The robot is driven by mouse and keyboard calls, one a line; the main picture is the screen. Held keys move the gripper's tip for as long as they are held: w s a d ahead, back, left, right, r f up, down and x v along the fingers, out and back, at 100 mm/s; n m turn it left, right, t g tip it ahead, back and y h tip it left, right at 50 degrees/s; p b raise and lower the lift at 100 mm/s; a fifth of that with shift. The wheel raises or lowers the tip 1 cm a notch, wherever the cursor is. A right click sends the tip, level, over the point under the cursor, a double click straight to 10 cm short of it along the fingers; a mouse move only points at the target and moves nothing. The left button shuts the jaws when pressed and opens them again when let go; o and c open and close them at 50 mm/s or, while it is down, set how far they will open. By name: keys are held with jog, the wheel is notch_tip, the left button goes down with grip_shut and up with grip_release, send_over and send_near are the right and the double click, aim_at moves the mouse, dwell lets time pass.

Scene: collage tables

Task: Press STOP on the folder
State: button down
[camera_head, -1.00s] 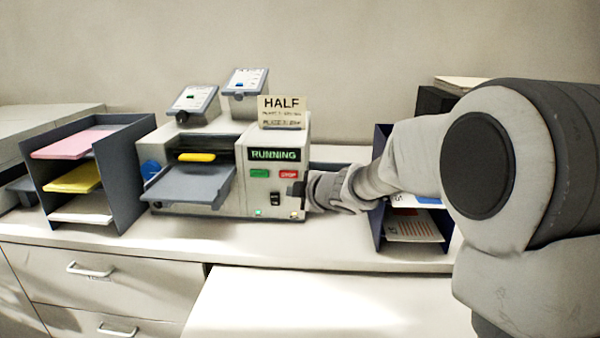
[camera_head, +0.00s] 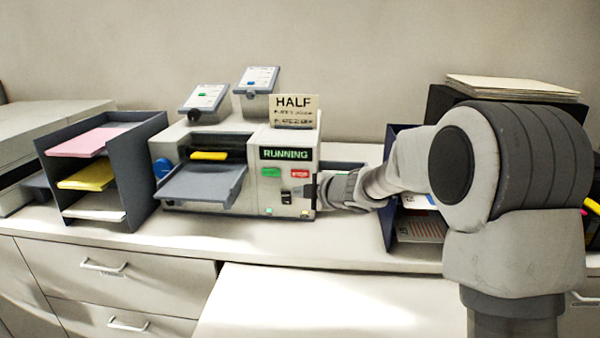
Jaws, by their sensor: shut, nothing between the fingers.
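The folder (camera_head: 240,190) is a light grey machine on the counter with a grey feed tray. Its display (camera_head: 286,154) reads RUNNING. Below it are a green START button (camera_head: 270,172) and a red STOP button (camera_head: 300,174). A black rocker switch (camera_head: 286,197) sits lower on the panel. My gripper (camera_head: 312,190) is shut and empty at the right edge of the panel, just below and right of the STOP button. The STOP button is in view; whether my fingertips touch the panel I cannot tell.
A HALF sign (camera_head: 294,110) stands on top of the folder. A dark paper rack (camera_head: 140,165) with pink, yellow and white sheets stands to the left. Another rack (camera_head: 388,215) is to the right, partly behind my arm. Drawers (camera_head: 110,280) are below the counter.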

aim_at(297, 177)
jog(key=w+p, duration=0.3)
jog(key=w, duration=0.3)
jog(key=shift+w+p, duration=0.2)
jog(key=shift+p, duration=0.15)
jog(key=shift+d, duration=0.1)
dwell(1.6)
jog(key=shift+w+p, duration=0.45)
jog(key=shift+p, duration=0.05)
jog(key=shift+w+p, duration=0.4)
jog(key=shift+p, duration=0.05)
dwell(0.6)
jog(key=shift+s, duration=0.1)
jog(key=shift+s+b, duration=0.65)
jog(key=shift+s, duration=0.1)
